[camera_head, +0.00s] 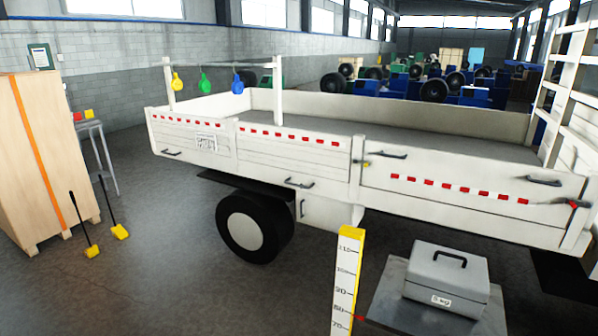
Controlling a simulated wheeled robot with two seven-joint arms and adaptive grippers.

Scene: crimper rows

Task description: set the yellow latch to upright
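A small latch with a yellow part (362,163) sits on the post between two side panels of the white truck bed (300,167). It seems to lie roughly level rather than upright, but it is too small to be sure. A second latch with a red part (577,203) is at the right end of the same side, its grey lever lying nearly level. Neither of my grippers is in view.
A grey 5 kg case (440,285) rests on a stand at the front right, beside a yellow measuring post (347,280). A wooden crate (35,160) and two yellow-footed sticks (120,232) stand at left. The floor at front left is clear.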

